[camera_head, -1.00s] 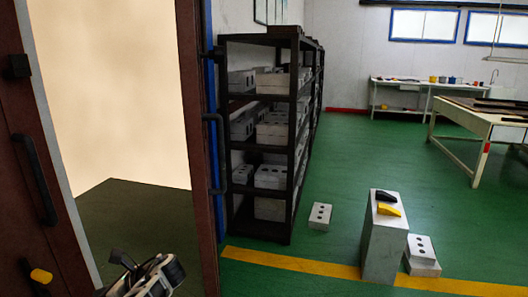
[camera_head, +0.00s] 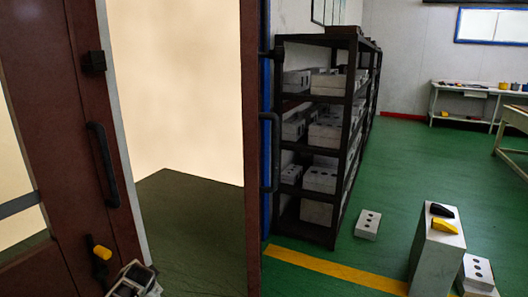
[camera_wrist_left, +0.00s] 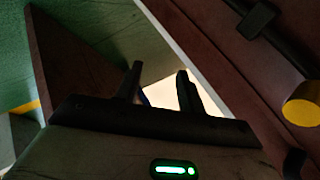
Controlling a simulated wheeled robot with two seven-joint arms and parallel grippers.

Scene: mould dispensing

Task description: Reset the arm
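My left gripper (camera_wrist_left: 160,75) shows in the left wrist view with its two dark fingers apart and nothing between them. A black door handle (camera_wrist_left: 257,20) and a yellow knob (camera_wrist_left: 302,104) are to the right of the fingers there, apart from them. In the head view, a part of my left arm (camera_head: 134,281) shows at the bottom edge, just below the yellow knob (camera_head: 102,252) of the brown door (camera_head: 78,120); its fingers cannot be made out there. My right gripper is in neither view.
The open doorway shows a dark floor (camera_head: 190,225). A black shelf rack (camera_head: 333,235) with grey blocks stands right of the door post (camera_head: 253,180). A grey pedestal (camera_head: 432,262) bears a black and a yellow piece. White blocks (camera_head: 367,224) lie on the open green floor.

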